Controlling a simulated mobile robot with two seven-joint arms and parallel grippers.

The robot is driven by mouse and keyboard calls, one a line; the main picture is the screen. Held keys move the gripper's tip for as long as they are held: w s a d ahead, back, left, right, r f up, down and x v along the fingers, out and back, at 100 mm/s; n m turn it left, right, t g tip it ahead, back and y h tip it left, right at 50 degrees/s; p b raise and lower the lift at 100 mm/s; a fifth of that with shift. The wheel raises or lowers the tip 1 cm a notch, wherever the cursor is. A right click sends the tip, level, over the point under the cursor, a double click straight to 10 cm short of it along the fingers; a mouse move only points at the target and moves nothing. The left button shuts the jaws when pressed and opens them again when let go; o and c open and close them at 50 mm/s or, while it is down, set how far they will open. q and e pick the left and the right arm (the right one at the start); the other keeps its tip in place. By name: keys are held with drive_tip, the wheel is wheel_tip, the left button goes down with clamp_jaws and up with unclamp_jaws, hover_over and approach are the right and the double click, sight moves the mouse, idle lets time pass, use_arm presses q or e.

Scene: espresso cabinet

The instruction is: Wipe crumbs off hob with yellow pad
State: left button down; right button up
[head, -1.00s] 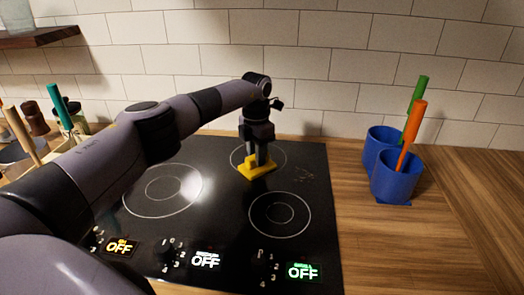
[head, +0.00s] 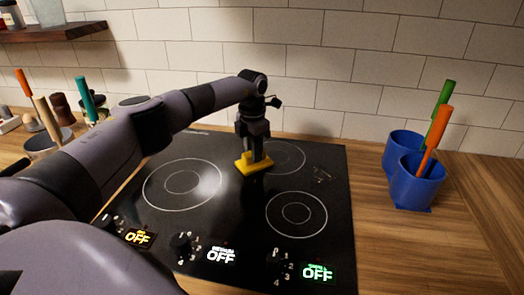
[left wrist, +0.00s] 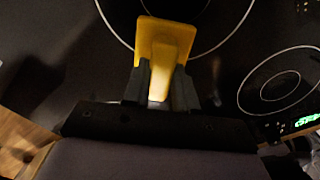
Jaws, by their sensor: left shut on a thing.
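The yellow pad (head: 248,165) lies flat on the black hob (head: 235,215), by the left edge of the back right ring. My left gripper (head: 254,155) points down and is shut on the pad's upright grip. In the left wrist view the yellow pad (left wrist: 166,38) sits between the two dark fingers (left wrist: 160,85), over a ring line. A small patch of crumbs (head: 321,175) is on the hob to the right of the pad, near the back right. The pad and the crumbs are apart. My right gripper is not in view.
Two blue cups (head: 416,180) with orange and green handles stand on the wooden counter (head: 400,245) right of the hob. Knobs and OFF displays (head: 222,255) line the hob's front. Utensils stand at the far left. A tiled wall rises behind.

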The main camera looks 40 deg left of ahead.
sight(250, 151)
use_arm(q)
drive_tip(key=shift+s+a+f, duration=0.2)
drive_tip(key=shift+s+a, duration=0.15)
drive_tip(key=shift+a, duration=0.2)
drive_tip(key=shift+r, duration=0.1)
drive_tip(key=r, duration=0.5)
drive_tip(key=shift+w+d, duration=0.15)
drive_tip(key=shift+w, duration=0.05)
drive_tip(key=shift+r, duration=0.6)
drive_tip(key=shift+r, duration=1.5)
